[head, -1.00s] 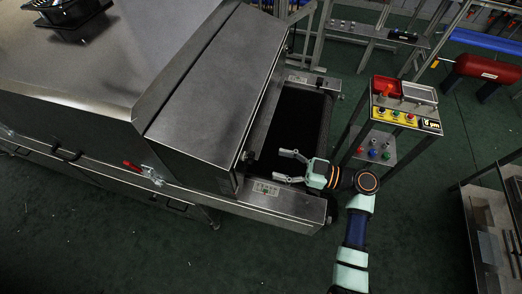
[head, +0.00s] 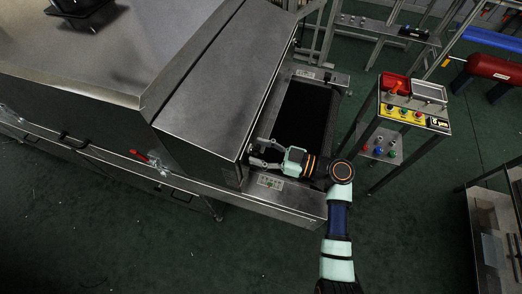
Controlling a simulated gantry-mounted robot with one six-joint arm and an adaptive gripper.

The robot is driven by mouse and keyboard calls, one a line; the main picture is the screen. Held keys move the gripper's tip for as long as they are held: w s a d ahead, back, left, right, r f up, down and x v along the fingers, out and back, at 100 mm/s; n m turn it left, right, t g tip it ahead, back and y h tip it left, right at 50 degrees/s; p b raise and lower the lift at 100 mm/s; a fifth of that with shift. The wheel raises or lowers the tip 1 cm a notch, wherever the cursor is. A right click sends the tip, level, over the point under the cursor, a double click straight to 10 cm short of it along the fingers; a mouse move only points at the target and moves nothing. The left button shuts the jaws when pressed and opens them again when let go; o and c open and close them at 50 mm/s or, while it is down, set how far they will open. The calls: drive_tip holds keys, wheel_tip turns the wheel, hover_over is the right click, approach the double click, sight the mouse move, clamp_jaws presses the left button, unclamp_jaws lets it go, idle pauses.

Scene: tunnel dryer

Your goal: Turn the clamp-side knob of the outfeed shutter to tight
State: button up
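The outfeed shutter is at the open end of the dryer hood (head: 205,85), above the dark belt (head: 303,115). A small dark knob (head: 249,150) is at the hood's lower right edge, partly hidden by my fingers. My gripper (head: 254,152) comes from the right, over the near end of the belt. Its two fingers are spread, with the tips close to the knob, one on the far side and one on the near side. I cannot tell whether they touch it. The knob's setting is too small to read.
A red-handled toggle clamp (head: 140,156) is on the dryer's near side. A label plate (head: 270,182) lies on the outfeed frame below my gripper. A control stand (head: 408,112) with coloured buttons is to the right. Green floor in front is clear.

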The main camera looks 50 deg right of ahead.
drive_tip(key=c, duration=0.8)
drive_tip(key=shift+o, duration=0.2)
drive_tip(key=shift+m, duration=0.3)
drive_tip(key=m+p, duration=0.1)
drive_tip(key=m, duration=0.2)
drive_tip(key=shift+r+m, duration=0.1)
drive_tip(key=shift+m, duration=0.2)
drive_tip(key=m+p, duration=0.2)
drive_tip(key=m, duration=0.2)
drive_tip(key=shift+a, duration=0.1)
drive_tip(key=m+p, duration=0.2)
drive_tip(key=m, duration=0.2)
drive_tip(key=shift+r, duration=0.1)
drive_tip(key=m+p, duration=0.2)
drive_tip(key=m, duration=0.1)
drive_tip(key=shift+r+m, duration=0.1)
drive_tip(key=shift+m, duration=0.3)
drive_tip(key=m+p, duration=0.3)
drive_tip(key=m, duration=0.2)
drive_tip(key=shift+m, duration=0.4)
